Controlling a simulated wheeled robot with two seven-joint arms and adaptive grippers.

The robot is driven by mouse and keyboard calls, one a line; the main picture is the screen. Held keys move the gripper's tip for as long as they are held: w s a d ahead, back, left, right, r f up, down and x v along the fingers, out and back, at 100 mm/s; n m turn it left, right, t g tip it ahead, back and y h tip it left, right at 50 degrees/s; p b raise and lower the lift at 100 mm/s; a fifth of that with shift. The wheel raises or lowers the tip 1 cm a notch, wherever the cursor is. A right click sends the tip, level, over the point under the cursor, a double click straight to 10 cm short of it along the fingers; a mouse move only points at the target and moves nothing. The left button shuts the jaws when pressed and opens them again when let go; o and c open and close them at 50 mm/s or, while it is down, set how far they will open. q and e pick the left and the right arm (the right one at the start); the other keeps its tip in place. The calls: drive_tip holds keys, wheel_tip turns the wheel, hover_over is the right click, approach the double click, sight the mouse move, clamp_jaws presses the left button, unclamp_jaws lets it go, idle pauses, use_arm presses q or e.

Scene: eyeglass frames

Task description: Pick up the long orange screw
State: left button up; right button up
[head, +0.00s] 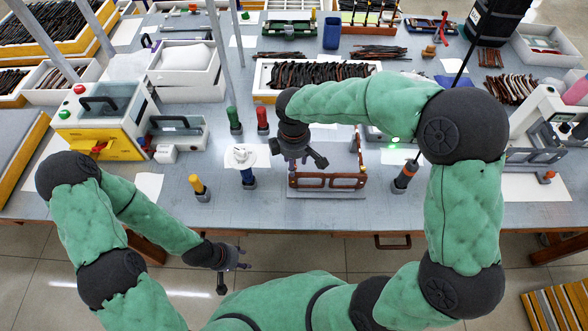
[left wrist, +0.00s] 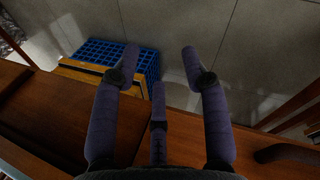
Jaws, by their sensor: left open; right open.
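I cannot clearly pick out a long orange screw in either view. A dark upright tool with an orange top (head: 408,172) stands on the table right of the brown frame (head: 328,181); I cannot tell whether it is the screw. My right gripper (head: 305,162) is open just above the brown frame's back left, pointing down, with nothing seen in it. My left gripper (head: 240,268) hangs in front of the table's front edge, over the floor. In the left wrist view its fingers (left wrist: 160,65) are spread, with nothing between them.
A yellow-topped tool (head: 199,187), a green bottle (head: 234,119) and a red one (head: 262,119) stand left of the frame. A yellow-fronted machine (head: 105,125) is further left. A microscope (head: 550,120) stands at the right. The left wrist view shows a blue crate (left wrist: 100,52) below.

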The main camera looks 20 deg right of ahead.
drive_tip(key=shift+f, duration=0.8)
clamp_jaws()
drive_tip(key=shift+r, duration=0.1)
